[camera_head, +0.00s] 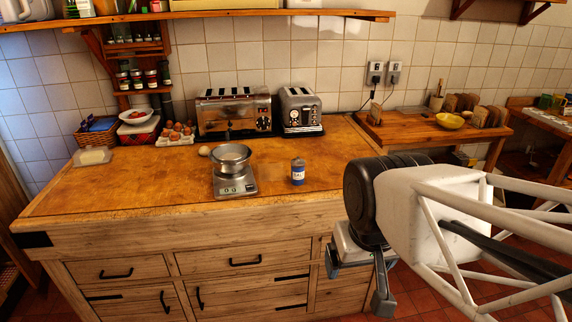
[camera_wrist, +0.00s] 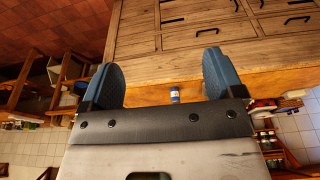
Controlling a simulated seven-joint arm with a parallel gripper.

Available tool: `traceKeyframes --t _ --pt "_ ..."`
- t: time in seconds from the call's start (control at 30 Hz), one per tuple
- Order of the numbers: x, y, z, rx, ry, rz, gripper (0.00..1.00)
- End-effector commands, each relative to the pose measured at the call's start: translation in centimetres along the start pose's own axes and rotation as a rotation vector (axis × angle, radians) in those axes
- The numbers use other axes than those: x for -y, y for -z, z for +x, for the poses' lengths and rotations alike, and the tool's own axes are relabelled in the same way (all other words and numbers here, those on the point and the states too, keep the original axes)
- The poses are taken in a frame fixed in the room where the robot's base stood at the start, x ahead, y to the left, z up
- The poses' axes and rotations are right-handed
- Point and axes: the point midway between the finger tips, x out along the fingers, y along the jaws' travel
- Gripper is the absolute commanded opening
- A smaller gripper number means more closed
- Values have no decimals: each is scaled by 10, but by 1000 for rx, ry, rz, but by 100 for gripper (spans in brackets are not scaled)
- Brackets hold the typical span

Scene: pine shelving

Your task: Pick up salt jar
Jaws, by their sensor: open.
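The salt jar (camera_head: 298,171) is a small blue and white container with a dark lid. It stands upright on the wooden counter top (camera_head: 130,185), near the front edge, just right of the kitchen scale. My gripper (camera_head: 358,283) is in front of the counter, right of the jar and well apart from it, with its fingers pointing down. In the wrist view my gripper (camera_wrist: 160,80) has its two blue-padded fingers wide apart with nothing between them. The jar (camera_wrist: 175,95) shows small beyond the gripper, partly close to its dark body edge.
A scale with a metal bowl (camera_head: 231,160) stands left of the jar. Two toasters (camera_head: 234,112) (camera_head: 300,110) stand behind, by the tiled wall. Eggs (camera_head: 176,133) and a butter dish (camera_head: 93,156) are at left. The counter right of the jar is clear.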

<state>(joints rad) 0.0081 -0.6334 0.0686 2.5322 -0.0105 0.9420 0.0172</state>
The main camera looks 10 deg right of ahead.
Motion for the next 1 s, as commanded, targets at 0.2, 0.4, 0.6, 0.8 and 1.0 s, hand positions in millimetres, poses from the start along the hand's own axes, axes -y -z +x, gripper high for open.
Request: traceKeyframes --t 0.2,0.4,0.6,0.8,1.0 --pt "0 0 0 0 0 0 87" --pt "2 7 1 7 18 28 87" --pt "10 31 4 34 80 130 87" --pt "21 71 12 79 180 301 87" --pt "31 118 22 132 285 491 87"
